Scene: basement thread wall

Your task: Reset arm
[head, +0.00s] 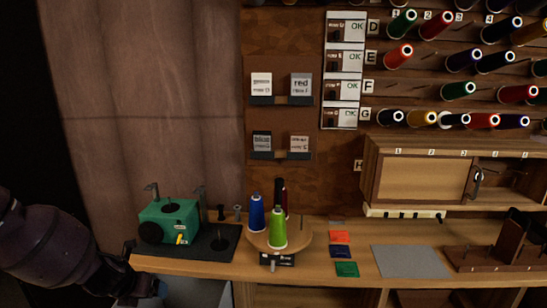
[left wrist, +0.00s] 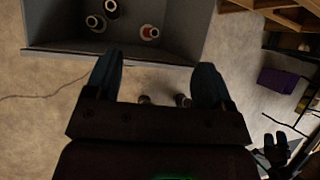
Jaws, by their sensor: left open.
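My left arm comes in from the lower left in the head view, and my left gripper (head: 143,288) is beside the left end of the wooden counter (head: 205,268). In the left wrist view the fingers of the left gripper (left wrist: 157,78) are wide apart with nothing between them. They point toward a grey open bin (left wrist: 110,57) with a few spools inside, one with a red top (left wrist: 149,32). My right gripper does not show in the head view.
On the counter stand a green machine (head: 168,221) and a round wooden stand (head: 298,237) with blue and green spools. Colored packets and a grey mat (head: 410,261) lie to the right. The thread wall and a cabinet (head: 420,180) rise behind. Bare floor (left wrist: 40,120) shows below the bin.

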